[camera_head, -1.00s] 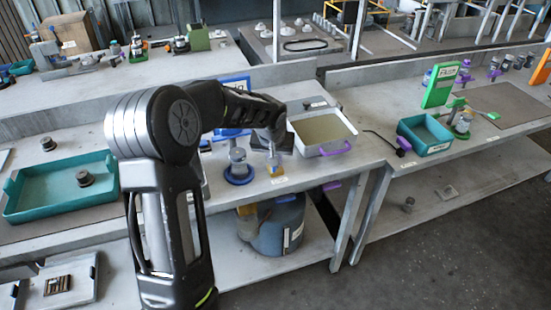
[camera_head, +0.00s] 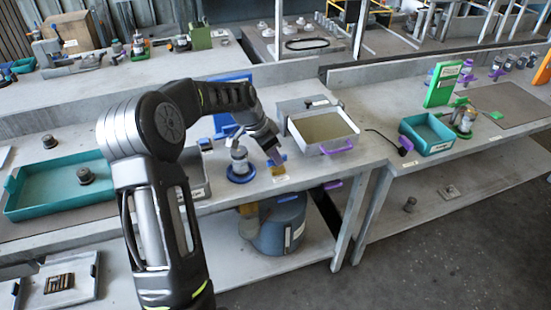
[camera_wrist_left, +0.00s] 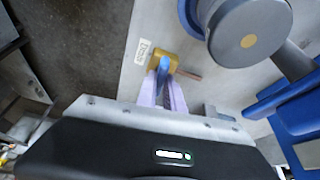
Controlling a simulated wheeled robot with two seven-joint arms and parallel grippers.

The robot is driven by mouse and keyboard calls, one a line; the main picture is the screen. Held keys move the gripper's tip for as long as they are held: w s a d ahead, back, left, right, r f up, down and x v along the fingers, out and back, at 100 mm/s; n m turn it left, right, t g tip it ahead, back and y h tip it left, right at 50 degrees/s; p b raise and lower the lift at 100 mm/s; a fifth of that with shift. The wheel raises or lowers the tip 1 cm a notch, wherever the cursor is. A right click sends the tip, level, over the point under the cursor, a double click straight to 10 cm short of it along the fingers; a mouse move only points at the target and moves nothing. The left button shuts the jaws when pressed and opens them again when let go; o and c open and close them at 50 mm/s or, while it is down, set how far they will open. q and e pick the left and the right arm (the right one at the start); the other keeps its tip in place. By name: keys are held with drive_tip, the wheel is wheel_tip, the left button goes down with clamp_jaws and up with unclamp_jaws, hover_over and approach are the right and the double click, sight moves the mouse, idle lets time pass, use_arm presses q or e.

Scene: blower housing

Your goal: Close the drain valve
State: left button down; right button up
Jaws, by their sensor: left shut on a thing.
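The drain valve shows in the left wrist view as a brass body (camera_wrist_left: 161,62) with a blue handle (camera_wrist_left: 164,68), beside a white label (camera_wrist_left: 143,51) that seems to read "Drain". The lilac fingers of my left gripper (camera_wrist_left: 164,88) are on both sides of the blue handle and shut on it. In the head view my left gripper (camera_head: 274,156) points down and slants at the front edge of the table, beside a grey cylindrical housing (camera_head: 239,160) on a blue base. The valve is mostly hidden by the gripper there. My right gripper does not show.
A grey tray (camera_head: 349,133) with a purple handle stands right of the gripper. A teal tray (camera_head: 20,205) is at the left. A blue-grey drum (camera_head: 268,240) stands on the lower shelf. A teal bin (camera_head: 413,143) and green sign (camera_head: 440,88) are on the right table.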

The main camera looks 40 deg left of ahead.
use_arm(q)
drive_tip(key=shift+m+h+b, duration=0.3)
drive_tip(key=shift+m, duration=0.6)
drive_tip(key=shift+g, duration=0.3)
drive_tip(key=c, duration=1.5)
unclamp_jaws()
drive_tip(key=shift+o, duration=0.2)
drive_tip(key=b+v, duration=0.1)
drive_tip(key=v, duration=0.7)
drive_tip(key=shift+f, duration=0.1)
